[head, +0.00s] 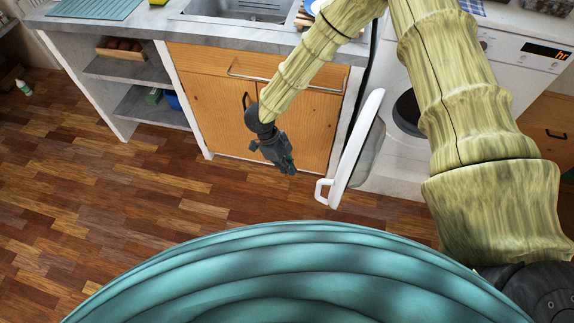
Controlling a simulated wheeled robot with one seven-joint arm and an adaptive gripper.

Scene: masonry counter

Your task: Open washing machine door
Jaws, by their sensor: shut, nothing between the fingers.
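Part of the dark drum opening (408,110) shows just left of my arm. My gripper (289,170) is dark grey, points down, and is shut and empty. It is in front of the wooden cabinet, left of the door handle and apart from it in the picture.
A wooden cabinet (205,95) with a metal bar handle is behind my gripper. Open shelves (150,105) stand to its left, with a sink (240,10) above.

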